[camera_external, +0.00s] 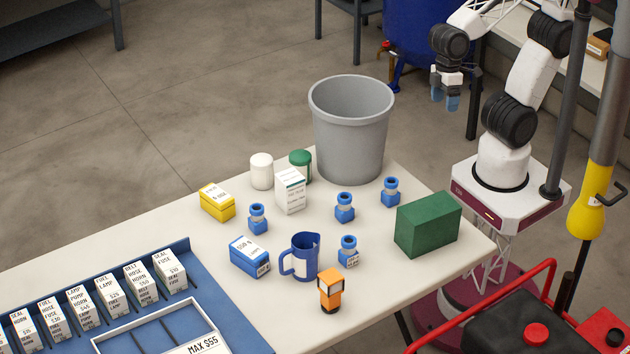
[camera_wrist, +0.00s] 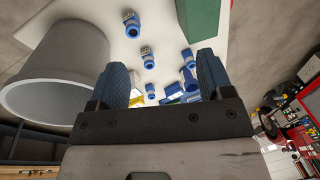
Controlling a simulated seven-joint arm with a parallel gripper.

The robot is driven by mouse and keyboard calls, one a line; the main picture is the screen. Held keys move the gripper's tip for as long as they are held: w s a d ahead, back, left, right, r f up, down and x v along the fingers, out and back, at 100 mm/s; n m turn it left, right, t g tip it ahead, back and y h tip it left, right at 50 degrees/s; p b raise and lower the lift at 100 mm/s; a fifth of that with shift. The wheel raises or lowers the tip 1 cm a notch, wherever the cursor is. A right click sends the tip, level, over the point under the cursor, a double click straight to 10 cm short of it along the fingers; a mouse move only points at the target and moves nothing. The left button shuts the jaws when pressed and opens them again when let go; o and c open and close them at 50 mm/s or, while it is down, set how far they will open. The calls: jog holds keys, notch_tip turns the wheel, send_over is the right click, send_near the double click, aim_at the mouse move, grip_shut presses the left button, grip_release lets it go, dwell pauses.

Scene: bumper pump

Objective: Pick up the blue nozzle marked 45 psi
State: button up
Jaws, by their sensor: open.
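Several blue nozzles with pale labels stand on the table. In the external view one is at the right (camera_external: 390,192), one in the middle (camera_external: 345,208), one at the left (camera_external: 257,219) and one near the front beside a blue jug (camera_external: 348,250). Their psi markings are too small to read. The wrist view also shows nozzles, one nearest at the top (camera_wrist: 131,24) and another below it (camera_wrist: 147,57). My gripper (camera_external: 446,103) is open and empty, raised beyond the table's right end, apart from every nozzle. Its two blue fingers frame the wrist view (camera_wrist: 162,78).
A tall grey bin (camera_external: 350,135) stands at the table's back edge. A green box (camera_external: 428,223) is at the right end. A blue jug (camera_external: 306,256), blue box (camera_external: 250,256), orange item (camera_external: 330,290), yellow box (camera_external: 217,201) and white carton (camera_external: 290,190) stand around the nozzles.

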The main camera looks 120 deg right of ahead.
jog(key=w+a+f+m+g+y, duration=0.1)
jog(key=w+a+f+m+y, duration=0.15)
jog(key=w, duration=0.25)
jog(key=w+a+f+m+g+y, duration=0.1)
jog(key=w+f+m+y, duration=0.15)
jog(key=w, duration=0.35)
jog(key=m+t+y, duration=0.6)
jog(key=m, duration=0.9)
send_near(349, 239)
jog(key=x, duration=0.4)
jog(key=shift+w+a+f, duration=0.1)
jog(key=shift+f, duration=0.05)
jog(key=shift+x, duration=1.3)
jog(key=shift+a, duration=0.15)
jog(key=shift+x, duration=2.5)
